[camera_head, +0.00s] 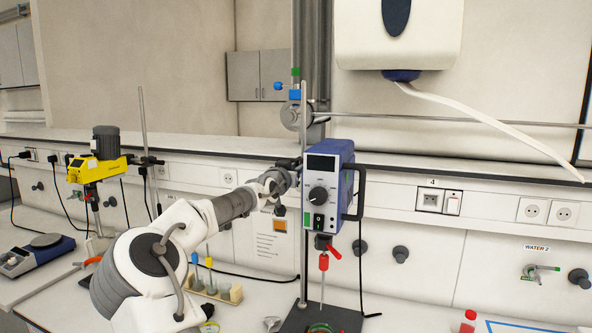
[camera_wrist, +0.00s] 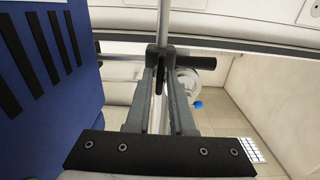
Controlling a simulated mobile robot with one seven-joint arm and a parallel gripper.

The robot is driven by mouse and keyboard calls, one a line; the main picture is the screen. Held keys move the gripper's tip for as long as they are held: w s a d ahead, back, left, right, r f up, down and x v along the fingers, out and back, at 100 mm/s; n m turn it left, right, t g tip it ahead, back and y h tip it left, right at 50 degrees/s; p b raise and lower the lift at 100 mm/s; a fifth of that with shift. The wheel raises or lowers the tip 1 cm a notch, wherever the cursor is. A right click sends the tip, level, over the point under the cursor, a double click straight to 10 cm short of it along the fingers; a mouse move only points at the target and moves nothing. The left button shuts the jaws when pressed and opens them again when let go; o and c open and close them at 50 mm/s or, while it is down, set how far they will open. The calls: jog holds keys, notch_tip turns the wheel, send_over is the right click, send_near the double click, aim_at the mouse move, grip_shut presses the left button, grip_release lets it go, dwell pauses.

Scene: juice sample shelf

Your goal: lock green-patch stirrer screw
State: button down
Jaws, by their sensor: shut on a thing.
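The stirrer (camera_head: 328,190) is a blue box with a grey front panel, a dial and a red-handled shaft below, mounted by a vertical rod (camera_head: 304,130). My gripper (camera_wrist: 161,54) is beside the rod at the stirrer's back. Its two fingers are shut on a small dark screw (camera_wrist: 160,78), mostly hidden between them. No green patch shows in the wrist view. In the head view the stirrer hides my fingertips.
The stirrer's blue housing (camera_wrist: 42,85) is close on the left in the wrist view. A dark horizontal bar (camera_wrist: 196,63) crosses at the rod. A yellow stirrer (camera_head: 96,168) stands at the left, and a paper towel dispenser (camera_head: 400,40) hangs at upper right.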

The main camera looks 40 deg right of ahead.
jog(key=shift+s+d+f+m+b, duration=0.15)
jog(key=shift+m+b, duration=0.6)
jog(key=shift+m, duration=3.65)
jog(key=shift+s+a+f+m+b, duration=0.1)
jog(key=shift+m+b, duration=0.65)
jog(key=shift+m, duration=3.65)
jog(key=c, duration=0.8)
grip_release()
jog(key=shift+o, duration=0.2)
